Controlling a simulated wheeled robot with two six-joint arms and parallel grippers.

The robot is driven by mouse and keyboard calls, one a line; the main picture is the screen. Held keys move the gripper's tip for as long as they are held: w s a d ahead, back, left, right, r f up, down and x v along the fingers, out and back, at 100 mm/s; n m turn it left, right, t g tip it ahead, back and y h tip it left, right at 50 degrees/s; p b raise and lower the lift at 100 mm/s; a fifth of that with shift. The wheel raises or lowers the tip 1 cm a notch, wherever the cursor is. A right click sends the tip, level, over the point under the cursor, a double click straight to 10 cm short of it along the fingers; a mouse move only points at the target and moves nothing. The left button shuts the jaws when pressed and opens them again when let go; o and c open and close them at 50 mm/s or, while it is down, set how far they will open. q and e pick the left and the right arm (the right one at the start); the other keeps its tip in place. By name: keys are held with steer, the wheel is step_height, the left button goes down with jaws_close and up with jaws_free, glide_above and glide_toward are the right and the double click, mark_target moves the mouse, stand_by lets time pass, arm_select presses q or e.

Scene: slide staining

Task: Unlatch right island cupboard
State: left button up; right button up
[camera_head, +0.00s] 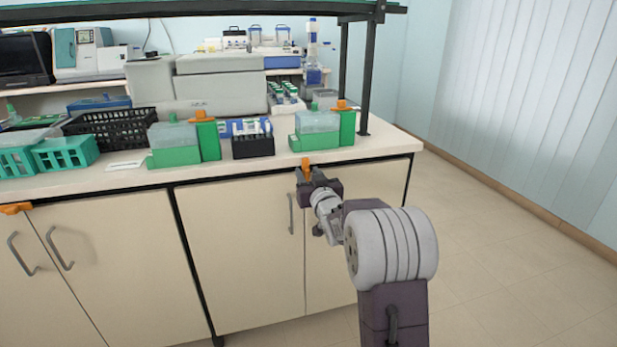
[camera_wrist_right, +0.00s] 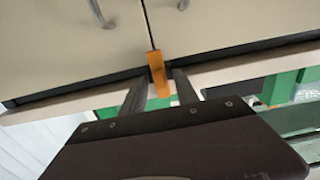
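The right island cupboard (camera_head: 240,250) has two cream doors, both shut, with a grey handle (camera_head: 291,214) visible on its left door. An orange latch (camera_head: 305,168) sits at the top of the door seam, just under the worktop edge. It looks upright, roughly in line with the seam. My right gripper (camera_head: 307,176) is at this latch. In the right wrist view, the orange latch (camera_wrist_right: 158,75) lies between the two fingers of my right gripper (camera_wrist_right: 160,88), with a gap on each side. The fingers look open. My left gripper is out of view.
The left cupboard has its own orange latch (camera_head: 15,208), lying crosswise. On the worktop (camera_head: 370,145) stand green-based boxes (camera_head: 318,130), a black basket (camera_head: 112,128) and a dark tube rack (camera_head: 252,146). The floor (camera_head: 500,260) to the right is clear.

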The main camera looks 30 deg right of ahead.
jaws_close()
